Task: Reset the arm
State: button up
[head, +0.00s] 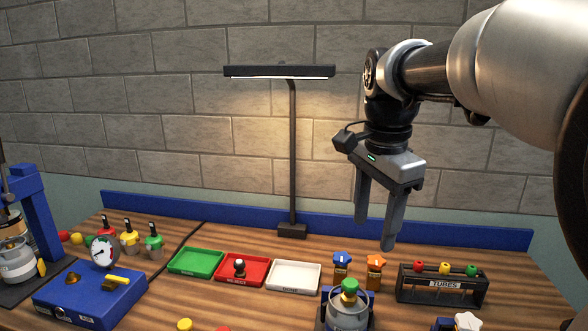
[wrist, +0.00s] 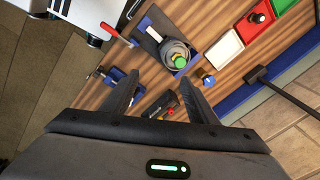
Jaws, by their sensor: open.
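My gripper (head: 375,222) hangs from the arm above the back right of the bench, fingers pointing down. Its two fingers are apart with nothing between them. In the wrist view the open fingers (wrist: 163,95) frame part of the bench and the tube rack. The gripper is well clear of the bench top in the head view and touches nothing.
Below stand a tube rack (head: 441,286), a canister with a green cap (head: 348,306), and blue- and orange-topped bottles (head: 342,265). Green, red and white trays (head: 293,276) lie left of them. A lamp (head: 293,150) rises behind. A blue gauge box (head: 90,300) stands left.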

jog(key=s+f+n+t, duration=0.2)
jog(key=s+f+n, duration=0.1)
jog(key=s+n, duration=0.3)
jog(key=s+f+n+t, duration=0.2)
jog(key=s+f+n, duration=0.2)
jog(key=s+n, duration=0.3)
jog(key=s, duration=0.3)
jog(key=shift+s+a, duration=0.15)
jog(key=shift+s, duration=0.25)
jog(key=shift+f, duration=0.1)
jog(key=shift+d, duration=0.2)
dwell(0.6)
